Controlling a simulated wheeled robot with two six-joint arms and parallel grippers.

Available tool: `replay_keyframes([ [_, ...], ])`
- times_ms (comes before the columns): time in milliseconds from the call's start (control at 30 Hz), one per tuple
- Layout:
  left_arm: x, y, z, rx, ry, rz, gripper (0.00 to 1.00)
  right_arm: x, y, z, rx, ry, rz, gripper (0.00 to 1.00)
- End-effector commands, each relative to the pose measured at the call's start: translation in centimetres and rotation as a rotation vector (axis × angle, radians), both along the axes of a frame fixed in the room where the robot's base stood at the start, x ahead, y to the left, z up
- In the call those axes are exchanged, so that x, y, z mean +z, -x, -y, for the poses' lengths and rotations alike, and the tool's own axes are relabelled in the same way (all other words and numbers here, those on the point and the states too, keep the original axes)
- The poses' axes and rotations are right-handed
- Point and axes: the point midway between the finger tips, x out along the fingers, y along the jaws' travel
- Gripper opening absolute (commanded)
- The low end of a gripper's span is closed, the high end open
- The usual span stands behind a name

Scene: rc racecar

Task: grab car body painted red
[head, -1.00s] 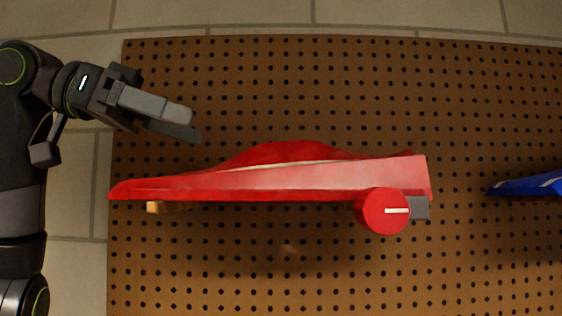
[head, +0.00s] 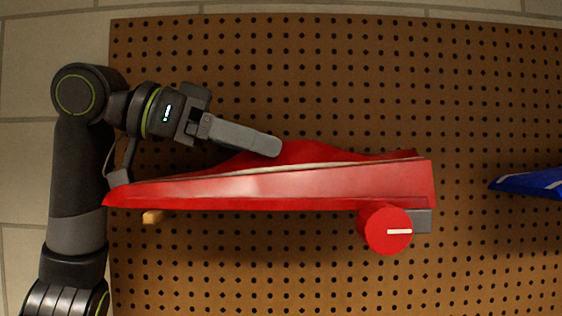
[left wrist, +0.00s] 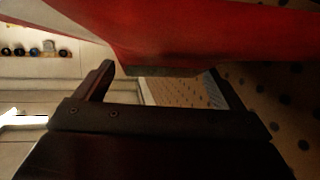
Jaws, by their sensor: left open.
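The red car body (head: 285,185) shows in the head view as a long tapered shape with a pale stripe, its narrow end at the left. It stands out from the brown pegboard (head: 480,80). My left gripper (head: 272,146) is open, with its fingertips at the upper edge of the car body. In the left wrist view, the car body (left wrist: 200,40) fills the upper part of the picture, just beyond the two spread fingers (left wrist: 165,85). I cannot tell whether they touch it. My right gripper is not in view.
A red round knob with a white mark (head: 386,231) and a grey block (head: 422,221) are by the car body's wide end. A small wooden peg (head: 152,217) is below its narrow end. A blue body (head: 530,183) is at the right edge. The upper pegboard is clear.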

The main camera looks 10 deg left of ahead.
Motion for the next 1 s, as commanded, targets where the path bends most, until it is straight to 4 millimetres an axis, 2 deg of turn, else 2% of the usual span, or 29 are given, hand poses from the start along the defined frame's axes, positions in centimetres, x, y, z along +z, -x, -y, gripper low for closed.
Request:
replay_keyframes([
  [133,-0.04,0.01,-0.02,0.0,0.0,0.0,0.87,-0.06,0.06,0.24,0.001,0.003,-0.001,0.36],
  [400,-0.02,0.01,-0.03,0.0,0.0,0.0,0.52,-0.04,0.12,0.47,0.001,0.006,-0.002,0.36],
  [500,-0.03,0.02,-0.04,0.0,0.0,0.0,0.42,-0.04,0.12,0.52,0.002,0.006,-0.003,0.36],
  [1000,0.18,-0.04,0.05,0.0,0.0,-0.001,0.41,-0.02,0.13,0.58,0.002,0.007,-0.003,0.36],
])
